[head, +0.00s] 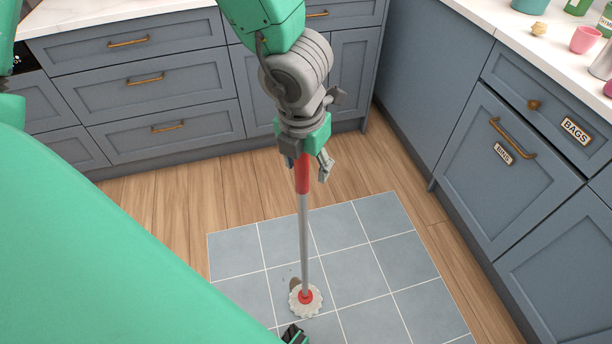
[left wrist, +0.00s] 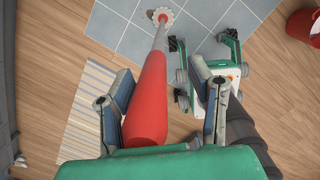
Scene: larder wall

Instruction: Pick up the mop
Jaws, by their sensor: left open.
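The mop stands upright, with a red grip (head: 302,174), a thin grey pole (head: 304,240) and a white, scalloped head (head: 305,300) resting on the blue-grey tiles. My left gripper (head: 307,165) is at the top of the mop, at the red grip. In the left wrist view the red grip (left wrist: 147,105) lies between the two spread fingers of my left gripper (left wrist: 162,98), closer to the left finger. The gripper is open, with a gap on the right side of the grip. The mop's head (left wrist: 162,15) shows at the far end. I do not see my right gripper.
Blue-grey drawers (head: 150,85) stand behind the mop; a cabinet with a bins door (head: 500,165) stands at the right. The left wrist view shows a striped rug (left wrist: 88,118) and a red bucket (left wrist: 302,25). The tiled floor (head: 375,260) around the mop is mostly clear.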

